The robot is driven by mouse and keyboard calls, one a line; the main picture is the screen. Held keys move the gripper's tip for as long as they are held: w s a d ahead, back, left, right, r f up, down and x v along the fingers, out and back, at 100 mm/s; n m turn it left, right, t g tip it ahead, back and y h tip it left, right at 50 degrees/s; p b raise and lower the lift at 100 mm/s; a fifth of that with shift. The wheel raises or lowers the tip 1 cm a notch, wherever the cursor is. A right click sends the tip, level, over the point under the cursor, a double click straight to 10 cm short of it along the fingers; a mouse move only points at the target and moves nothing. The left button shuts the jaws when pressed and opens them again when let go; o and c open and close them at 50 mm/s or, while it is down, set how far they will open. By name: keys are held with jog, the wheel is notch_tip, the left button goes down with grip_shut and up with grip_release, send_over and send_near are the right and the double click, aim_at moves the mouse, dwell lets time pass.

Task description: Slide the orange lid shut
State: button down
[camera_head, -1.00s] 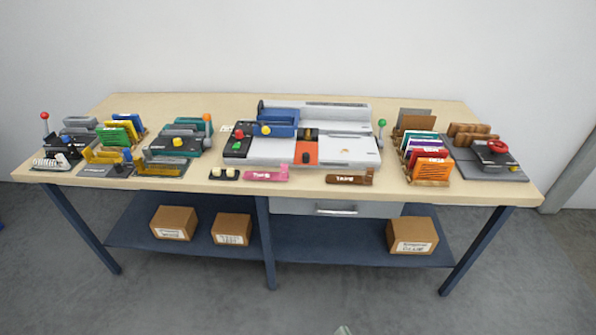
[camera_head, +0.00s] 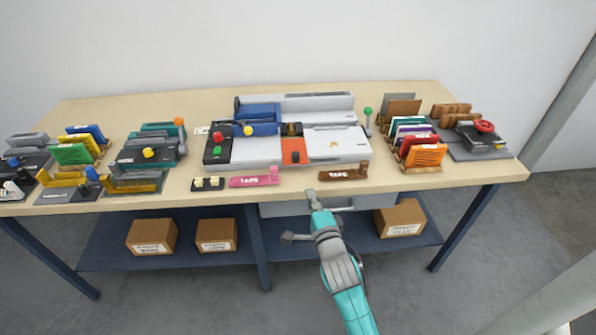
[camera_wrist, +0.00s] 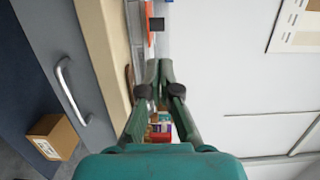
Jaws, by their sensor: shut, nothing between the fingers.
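The orange lid (camera_head: 294,151) is a small flat panel with a dark knob on the front middle of the large grey and white machine (camera_head: 330,145). A dark slot with a brownish block shows just behind it. In the wrist view the orange lid (camera_wrist: 148,22) is a thin strip near the top, with a dark knob (camera_wrist: 157,24) beside it. My gripper (camera_head: 311,194) is shut and empty, at the table's front edge near the drawer, in front of and below the lid and apart from it. It also shows in the wrist view (camera_wrist: 159,66), fingertips together.
A pink tape dispenser (camera_head: 255,180) and a brown tape dispenser (camera_head: 344,174) lie along the front edge, with bare table between them. A green-knobbed lever (camera_head: 368,120) stands right of the machine. The drawer handle (camera_wrist: 75,90) is close to my gripper.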

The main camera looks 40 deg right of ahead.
send_near(296, 148)
jog(key=shift+w+a+r, duration=0.25)
jog(key=shift+a+r, duration=0.6)
jog(key=shift+r, duration=0.25)
jog(key=x, duration=0.5)
jog(key=d+x, duration=0.1)
jog(key=x, duration=0.2)
jog(key=shift+s+d, duration=0.1)
jog(key=shift+s, duration=0.1)
jog(key=shift+f, duration=0.1)
